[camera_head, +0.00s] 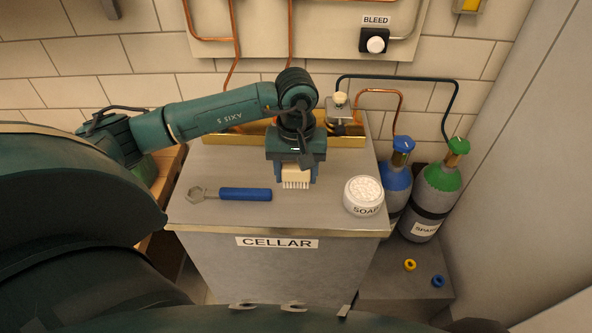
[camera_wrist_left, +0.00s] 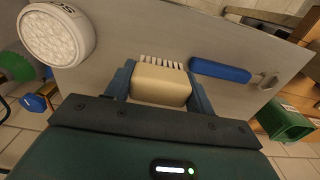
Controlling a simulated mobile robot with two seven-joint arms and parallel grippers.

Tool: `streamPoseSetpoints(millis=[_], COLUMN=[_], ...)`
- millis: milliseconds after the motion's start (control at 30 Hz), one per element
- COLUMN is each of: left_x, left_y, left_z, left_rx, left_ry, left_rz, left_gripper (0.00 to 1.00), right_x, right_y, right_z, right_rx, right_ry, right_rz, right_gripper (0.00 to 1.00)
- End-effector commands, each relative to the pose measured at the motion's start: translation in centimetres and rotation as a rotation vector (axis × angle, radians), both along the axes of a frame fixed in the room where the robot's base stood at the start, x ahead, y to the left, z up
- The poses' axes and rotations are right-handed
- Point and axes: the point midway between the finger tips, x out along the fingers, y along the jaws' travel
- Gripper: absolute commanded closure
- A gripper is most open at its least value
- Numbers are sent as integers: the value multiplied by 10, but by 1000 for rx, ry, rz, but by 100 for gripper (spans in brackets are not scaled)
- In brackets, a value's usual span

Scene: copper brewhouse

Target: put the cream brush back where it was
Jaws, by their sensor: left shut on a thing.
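The cream brush (camera_head: 296,177) is in the jaws of my left gripper (camera_head: 296,172), bristles pointing down toward the grey top of the cabinet labelled CELLAR (camera_head: 240,160). In the left wrist view the cream block of the brush (camera_wrist_left: 160,84) sits between the two blue fingers of my left gripper (camera_wrist_left: 158,88), with its white bristles on the far side. I cannot tell whether the bristles touch the surface. My right gripper is not in view.
A blue-handled wrench (camera_head: 245,194) lies left of the brush. A round white SOAP tub (camera_head: 363,194) stands to the right. Gas cylinders with a blue valve (camera_head: 398,178) and a green valve (camera_head: 440,183) stand beyond the cabinet's right side. A brass trough (camera_head: 345,140) runs along the back.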

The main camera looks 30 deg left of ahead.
Motion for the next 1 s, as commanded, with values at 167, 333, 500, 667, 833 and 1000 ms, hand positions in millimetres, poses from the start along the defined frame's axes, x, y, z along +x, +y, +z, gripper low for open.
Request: streamPoseSetpoints(millis=[167,333,500,667,833,1000], left_x=[0,0,0,0,0,0], left_y=[0,0,0,0,0,0], left_z=[-28,-43,-50,-51,-51,-51], left_rx=[1,1,0,0,1,1], left_ry=[-1,-1,-1,-1,-1,-1], left_rz=[0,0,0,0,0,0], left_gripper=[84,84,84,84,84,84], right_x=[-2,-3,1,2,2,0], right_y=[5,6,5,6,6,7], right_z=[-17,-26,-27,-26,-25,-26], right_rx=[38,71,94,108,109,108], right_ry=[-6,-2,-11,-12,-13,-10], right_rz=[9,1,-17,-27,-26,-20], right_gripper=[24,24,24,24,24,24])
